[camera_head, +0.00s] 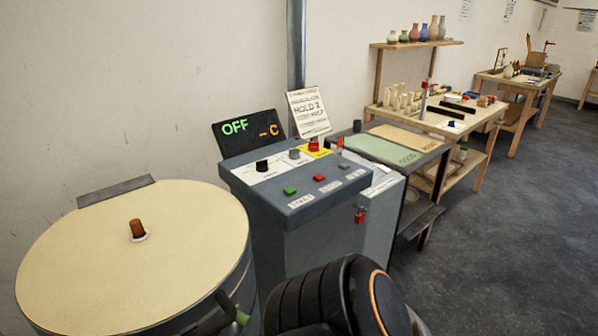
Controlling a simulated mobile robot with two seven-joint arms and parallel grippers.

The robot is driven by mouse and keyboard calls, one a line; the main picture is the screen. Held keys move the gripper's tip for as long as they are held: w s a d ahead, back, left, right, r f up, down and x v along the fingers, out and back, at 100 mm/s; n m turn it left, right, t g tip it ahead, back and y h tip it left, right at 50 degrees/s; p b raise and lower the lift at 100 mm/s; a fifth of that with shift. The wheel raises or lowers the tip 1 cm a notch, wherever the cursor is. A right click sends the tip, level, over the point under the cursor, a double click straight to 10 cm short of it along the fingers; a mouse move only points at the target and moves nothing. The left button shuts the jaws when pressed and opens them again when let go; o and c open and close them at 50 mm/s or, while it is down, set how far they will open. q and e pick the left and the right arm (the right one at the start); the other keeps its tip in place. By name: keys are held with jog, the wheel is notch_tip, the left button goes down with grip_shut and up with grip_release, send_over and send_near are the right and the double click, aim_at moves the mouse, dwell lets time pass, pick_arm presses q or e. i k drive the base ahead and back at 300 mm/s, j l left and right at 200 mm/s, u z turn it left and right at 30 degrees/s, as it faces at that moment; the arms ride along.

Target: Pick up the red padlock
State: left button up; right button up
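A small red padlock-like piece (360,215) hangs on the right side of the grey control cabinet, below its top panel. It is small in the picture, so I cannot make out its shackle or what holds it. Neither of my grippers shows. A black and orange part of my own arm fills the bottom middle, in front of the cabinet's lower part, and its gripper is out of sight.
The control cabinet (290,205) has knobs, buttons, a red switch on a yellow plate (313,147) and a display (250,131) reading "OFF". A round, cream-topped drum (80,265) stands left. Work tables (455,122) line the wall; the floor (510,240) at right is clear.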

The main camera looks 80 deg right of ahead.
aim_at(360, 218)
jog(key=z, duration=3)
jog(key=i+l, duration=0.6)
jog(key=i, duration=0.2)
jog(key=i+l+u, duration=0.1)
jog(key=u, duration=0.25)
jog(key=i+l+u, duration=0.1)
jog(key=u, duration=0.25)
jog(key=i+l+u, duration=0.1)
jog(key=l+u, duration=0.2)
